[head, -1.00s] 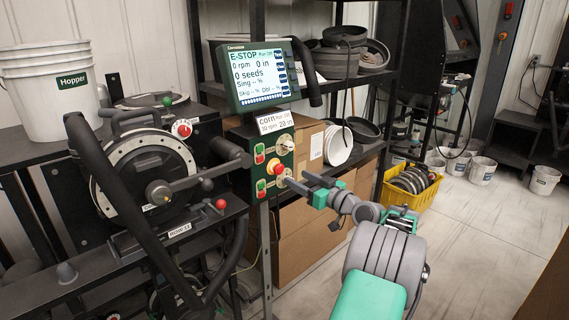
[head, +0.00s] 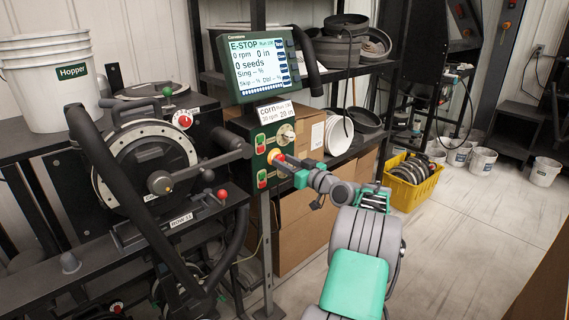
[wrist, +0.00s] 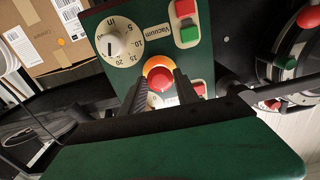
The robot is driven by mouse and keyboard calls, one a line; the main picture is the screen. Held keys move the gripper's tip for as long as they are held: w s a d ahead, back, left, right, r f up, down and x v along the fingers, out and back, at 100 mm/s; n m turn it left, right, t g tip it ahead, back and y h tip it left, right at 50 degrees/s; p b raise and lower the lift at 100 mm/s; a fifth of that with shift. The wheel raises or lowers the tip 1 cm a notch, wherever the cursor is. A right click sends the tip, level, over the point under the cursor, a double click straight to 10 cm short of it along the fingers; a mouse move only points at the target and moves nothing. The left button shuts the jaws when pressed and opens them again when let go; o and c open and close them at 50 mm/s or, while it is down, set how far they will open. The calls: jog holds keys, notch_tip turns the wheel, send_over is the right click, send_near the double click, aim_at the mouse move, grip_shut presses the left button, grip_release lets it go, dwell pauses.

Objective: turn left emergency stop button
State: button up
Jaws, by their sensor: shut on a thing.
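The emergency stop button (head: 275,155) is a red mushroom knob with a yellow-orange ring on the green control box (head: 262,172) under the monitor. In the wrist view the red button (wrist: 159,80) shows face-on between the two dark fingers. My gripper (head: 282,162) reaches in from the right, its tips at the button. In the wrist view my gripper (wrist: 161,90) has one finger on each side of the red cap, shut on it. The lower part of the button is partly hidden by the fingers in the head view.
The monitor (head: 258,67) above reads E-STOP. A white vacuum dial (wrist: 117,43) and red-and-green switches (wrist: 187,22) sit close to the button. A seed meter disc (head: 150,165) with a handle stands left. Cardboard boxes (head: 297,232) lie behind; open floor is at right.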

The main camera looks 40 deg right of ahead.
grip_shut()
jog(key=shift+m, duration=0.3)
jog(key=shift+r+m+p, duration=0.15)
jog(key=shift+m+p, duration=0.35)
jog(key=shift+m, duration=2)
jog(key=o, duration=0.6)
grip_release()
